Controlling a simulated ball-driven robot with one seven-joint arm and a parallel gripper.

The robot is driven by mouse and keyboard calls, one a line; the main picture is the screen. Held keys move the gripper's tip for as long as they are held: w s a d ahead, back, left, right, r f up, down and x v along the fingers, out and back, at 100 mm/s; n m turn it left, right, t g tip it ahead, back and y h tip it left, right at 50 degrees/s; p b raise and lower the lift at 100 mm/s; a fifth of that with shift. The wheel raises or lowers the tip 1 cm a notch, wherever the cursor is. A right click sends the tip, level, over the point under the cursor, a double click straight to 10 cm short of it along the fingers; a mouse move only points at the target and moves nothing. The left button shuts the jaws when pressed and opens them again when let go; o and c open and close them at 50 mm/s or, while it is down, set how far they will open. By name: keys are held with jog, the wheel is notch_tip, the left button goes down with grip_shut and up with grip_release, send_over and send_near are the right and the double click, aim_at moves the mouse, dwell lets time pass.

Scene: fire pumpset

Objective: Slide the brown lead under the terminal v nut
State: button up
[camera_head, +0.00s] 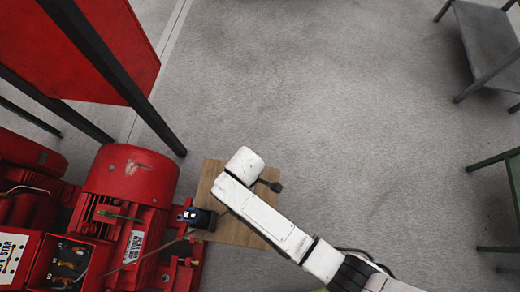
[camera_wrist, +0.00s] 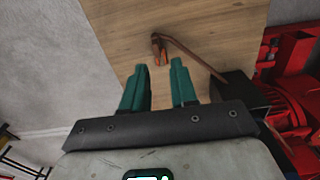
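The brown lead (camera_wrist: 198,62) crosses the wrist view from the right and bends to a copper-coloured end (camera_wrist: 159,48) over the wooden board. My gripper (camera_wrist: 160,64) is open, its two teal fingers apart. The copper end appears just beyond the gap between the fingertips; I see no finger closed on it. In the head view the lead (camera_head: 152,253) runs from the open terminal box (camera_head: 37,268) on the red motor towards my arm. Several brassy terminals (camera_head: 68,264) show in the box; I cannot tell which carries the V nut. My gripper's fingers are hidden there.
The wooden board (camera_head: 236,233) lies beside the red motor (camera_head: 130,175). A dark block (camera_head: 198,217) stands between motor and board; a dark block (camera_wrist: 232,88) is close right of my fingers. A red panel (camera_head: 105,45) and dark posts stand upper left.

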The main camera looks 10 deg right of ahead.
jog(key=shift+w+r, duration=0.1)
jog(key=shift+w, duration=0.2)
jog(key=shift+f+b, duration=3.5)
jog(key=shift+b, duration=0.15)
jog(key=shift+c, duration=0.2)
grip_shut()
jog(key=shift+r, duration=0.1)
notch_tip(320, 180, up, 10)
jog(key=p, duration=1)
